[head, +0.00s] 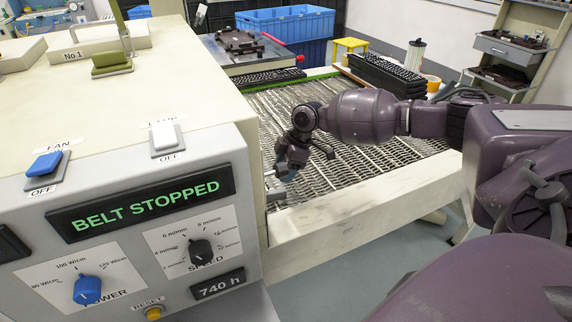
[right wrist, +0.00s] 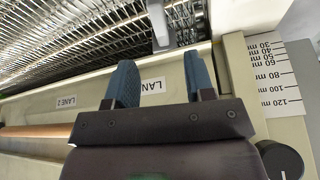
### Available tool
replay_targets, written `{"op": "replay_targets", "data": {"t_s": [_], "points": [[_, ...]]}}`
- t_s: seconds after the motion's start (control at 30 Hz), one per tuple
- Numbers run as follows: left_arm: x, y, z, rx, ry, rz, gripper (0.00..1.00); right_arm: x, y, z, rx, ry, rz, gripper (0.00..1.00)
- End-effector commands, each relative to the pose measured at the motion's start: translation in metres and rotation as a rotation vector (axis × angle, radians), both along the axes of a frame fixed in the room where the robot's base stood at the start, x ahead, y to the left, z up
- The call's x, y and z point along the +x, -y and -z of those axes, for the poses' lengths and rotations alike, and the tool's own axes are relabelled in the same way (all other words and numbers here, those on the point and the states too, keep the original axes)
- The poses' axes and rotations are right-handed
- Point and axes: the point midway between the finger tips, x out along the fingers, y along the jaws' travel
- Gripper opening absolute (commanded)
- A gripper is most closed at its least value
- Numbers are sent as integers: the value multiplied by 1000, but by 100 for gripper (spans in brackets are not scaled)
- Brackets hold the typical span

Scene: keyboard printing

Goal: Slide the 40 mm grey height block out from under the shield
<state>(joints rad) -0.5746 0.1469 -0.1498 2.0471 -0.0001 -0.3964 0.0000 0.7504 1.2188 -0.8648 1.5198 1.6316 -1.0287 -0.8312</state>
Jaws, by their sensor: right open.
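In the right wrist view a narrow light grey piece (right wrist: 159,24), which looks like the grey height block, stands beyond my fingers at the belt's edge. In the head view a small grey piece (head: 277,194) shows beside the machine's opening, below my right gripper (head: 290,172). The right gripper (right wrist: 160,82) is open, with its two blue-teal fingers apart and nothing between them. The grey piece is ahead of the gap, apart from the fingers. I cannot clearly make out the shield or how the block sits under it. My left gripper is not in view.
The mesh belt (head: 345,135) runs beside the machine housing (head: 120,100), whose display reads BELT STOPPED. A millimetre scale (right wrist: 272,75) and a black knob (right wrist: 281,160) stand right of my gripper. Black keyboards (head: 385,75) and blue crates (head: 285,22) are farther back.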

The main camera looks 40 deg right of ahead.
Motion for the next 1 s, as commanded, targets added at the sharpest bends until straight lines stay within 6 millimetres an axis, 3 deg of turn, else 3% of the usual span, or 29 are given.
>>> {"op": "replay_targets", "data": {"t_s": [0.3, 0.5, 1.0], "points": [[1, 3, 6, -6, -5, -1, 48, 8, -18, 50, 1, -4, 1, 49], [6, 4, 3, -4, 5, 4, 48, 12, -26, 71, 1, -2, 1, 49], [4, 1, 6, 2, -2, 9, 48, 14, -30, 81, 0, 0, 1, 49]]}}
